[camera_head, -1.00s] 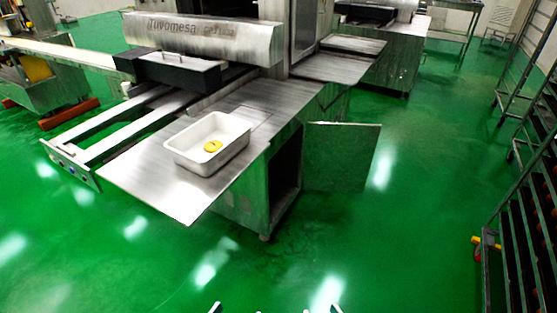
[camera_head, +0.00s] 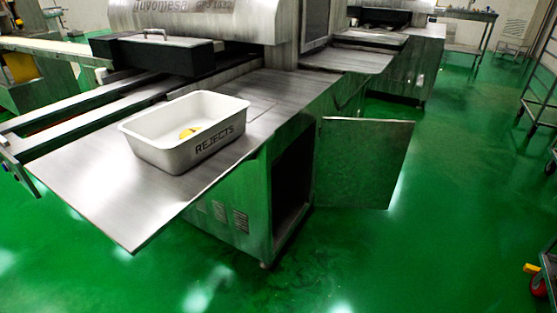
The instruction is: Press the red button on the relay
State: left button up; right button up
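I cannot make out a relay or its red button in the head view. The encrusting machine (camera_head: 210,20) stands ahead, its steel worktop (camera_head: 105,195) reaching toward me. A cabinet door (camera_head: 365,163) on its right side hangs open. The dark cabinet opening (camera_head: 292,180) shows beside the door, but its inside is too dark to read. Neither of my grippers is in the picture.
A conveyor frame (camera_head: 70,125) runs along the left. A rack (camera_head: 540,100) stands at the right. Green floor (camera_head: 440,235) is clear in front of the door.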

dwell(0.3)
pick_arm(q)
grip_shut()
dwell(1.1)
